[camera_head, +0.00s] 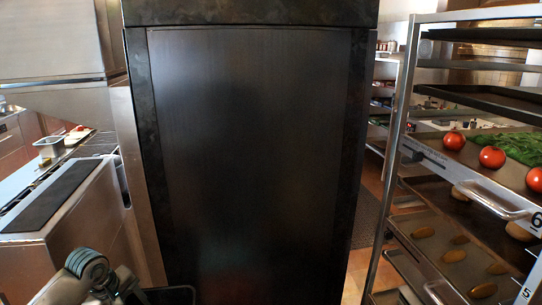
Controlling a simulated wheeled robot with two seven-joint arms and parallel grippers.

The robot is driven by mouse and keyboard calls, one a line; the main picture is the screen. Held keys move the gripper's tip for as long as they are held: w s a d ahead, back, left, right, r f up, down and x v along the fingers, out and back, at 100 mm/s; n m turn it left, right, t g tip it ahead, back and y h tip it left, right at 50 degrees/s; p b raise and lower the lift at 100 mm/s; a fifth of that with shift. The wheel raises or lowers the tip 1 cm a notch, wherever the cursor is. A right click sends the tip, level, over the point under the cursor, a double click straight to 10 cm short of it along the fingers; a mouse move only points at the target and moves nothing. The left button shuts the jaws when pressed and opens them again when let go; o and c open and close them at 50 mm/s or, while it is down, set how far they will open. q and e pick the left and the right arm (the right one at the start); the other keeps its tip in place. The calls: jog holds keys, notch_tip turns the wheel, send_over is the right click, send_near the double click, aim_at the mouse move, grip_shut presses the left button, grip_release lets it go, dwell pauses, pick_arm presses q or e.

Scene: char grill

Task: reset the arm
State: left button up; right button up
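At the bottom left of the head view there is a blue-grey ribbed rounded part (88,266) with dark pieces beside it. It looks like part of my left arm, but I cannot be sure. It is cut off by the lower edge of the picture. I cannot make out any gripper fingers there. My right arm and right gripper do not show. No held object is visible.
A tall dark cabinet (255,160) fills the middle, close ahead. A metal tray rack (395,130) stands at right with red tomatoes (492,157), green leaves (515,147) and several brown oval pieces on trays. A steel unit (65,205) stands at left. Some floor (358,270) shows between cabinet and rack.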

pick_arm(q)
jog(key=s+d+f+m, duration=0.8)
jog(key=s+d+f, duration=0.4)
jog(key=s+d, duration=0.25)
jog(key=s+d+m, duration=0.3)
jog(key=s+m, duration=0.3)
jog(key=s, duration=1.5)
notch_tip(320, 180, down, 27)
jog(key=s, duration=0.1)
jog(key=s+a+f+g+y, duration=0.1)
jog(key=s+a+f+g, duration=0.1)
jog(key=s+f, duration=1.6)
jog(key=shift+a+f+m, duration=0.15)
jog(key=shift+a+m, duration=0.2)
jog(key=shift+m, duration=0.05)
